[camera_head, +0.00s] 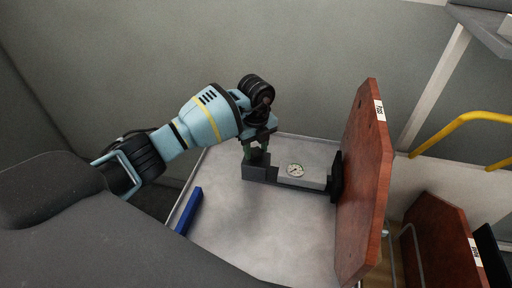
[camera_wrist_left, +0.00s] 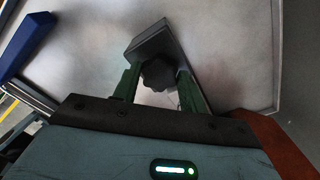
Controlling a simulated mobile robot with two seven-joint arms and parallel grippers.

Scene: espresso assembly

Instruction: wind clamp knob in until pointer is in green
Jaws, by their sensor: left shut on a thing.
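The clamp (camera_head: 315,182) is a grey and dark block lying on the light table, with its black end pad (camera_head: 336,178) at the brown panel. A small round gauge (camera_head: 296,170) sits on its top; its pointer is too small to read against any green zone. The dark clamp knob (camera_wrist_left: 158,74) is between the green fingers of my left gripper (camera_wrist_left: 158,92) in the wrist view, and the fingers are shut on it. In the head view my left gripper (camera_head: 257,147) reaches down at the clamp's left end, hiding much of the knob. My right gripper is not in view.
The brown panel (camera_head: 365,190) stands upright at the table's right edge. A blue bar (camera_head: 188,211) lies at the table's left edge. The table (camera_head: 250,235) is bare in front of the clamp. A second brown panel (camera_head: 445,245) and a yellow rail (camera_head: 460,127) are farther right.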

